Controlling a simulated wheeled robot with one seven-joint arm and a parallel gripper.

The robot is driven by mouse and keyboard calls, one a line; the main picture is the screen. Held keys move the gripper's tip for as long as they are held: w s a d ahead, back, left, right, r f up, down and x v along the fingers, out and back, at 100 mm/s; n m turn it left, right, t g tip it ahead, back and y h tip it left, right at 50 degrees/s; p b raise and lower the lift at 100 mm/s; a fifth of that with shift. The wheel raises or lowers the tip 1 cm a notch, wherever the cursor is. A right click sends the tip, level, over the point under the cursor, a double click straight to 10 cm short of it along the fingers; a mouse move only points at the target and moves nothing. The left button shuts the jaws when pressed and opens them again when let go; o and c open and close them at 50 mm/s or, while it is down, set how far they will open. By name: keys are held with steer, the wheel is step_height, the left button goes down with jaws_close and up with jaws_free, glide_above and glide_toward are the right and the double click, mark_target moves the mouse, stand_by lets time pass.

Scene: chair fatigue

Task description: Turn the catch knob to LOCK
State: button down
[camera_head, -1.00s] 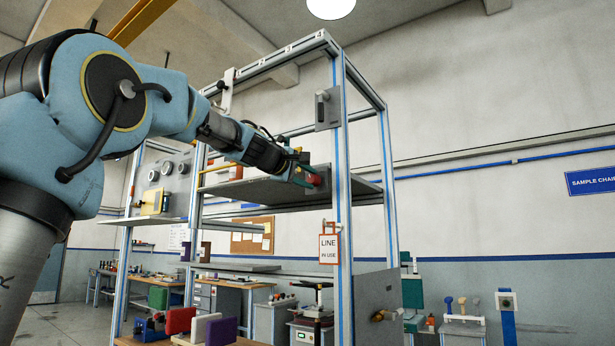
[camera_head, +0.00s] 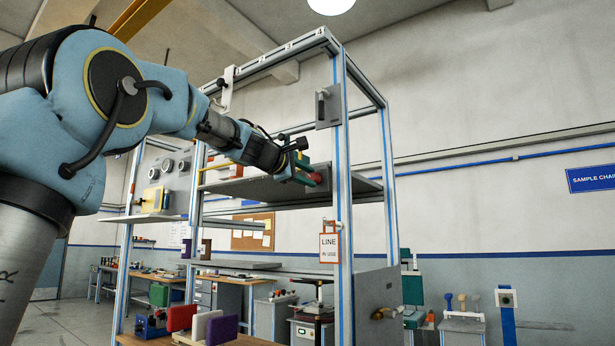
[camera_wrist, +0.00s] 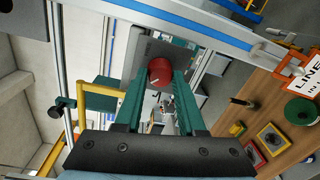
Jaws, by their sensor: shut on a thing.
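A round red knob (camera_wrist: 160,71) sits in front of a grey plate (camera_wrist: 178,47) in the wrist view. My gripper (camera_wrist: 159,80) has its two green fingers on either side of the knob, shut on it. In the head view the red knob (camera_head: 317,178) shows at the tips of my gripper (camera_head: 306,172), by the frame's front post. The fingers hide part of the knob's sides. No LOCK mark or pointer can be read in either view.
A grey shelf (camera_head: 250,187) lies just below my wrist. The aluminium post (camera_head: 342,220) stands close right of the knob. A LINE IN USE sign (camera_head: 329,243) hangs lower on it. A switch box (camera_head: 328,106) is fixed above.

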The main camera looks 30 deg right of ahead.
steer(key=c, duration=0.5)
jaws_free()
steer(key=shift+a, duration=0.1)
steer(key=b+v, duration=0.4)
steer(key=v, duration=0.6)
steer(key=shift+a+b, duration=0.3)
steer(key=shift+s, duration=0.1)
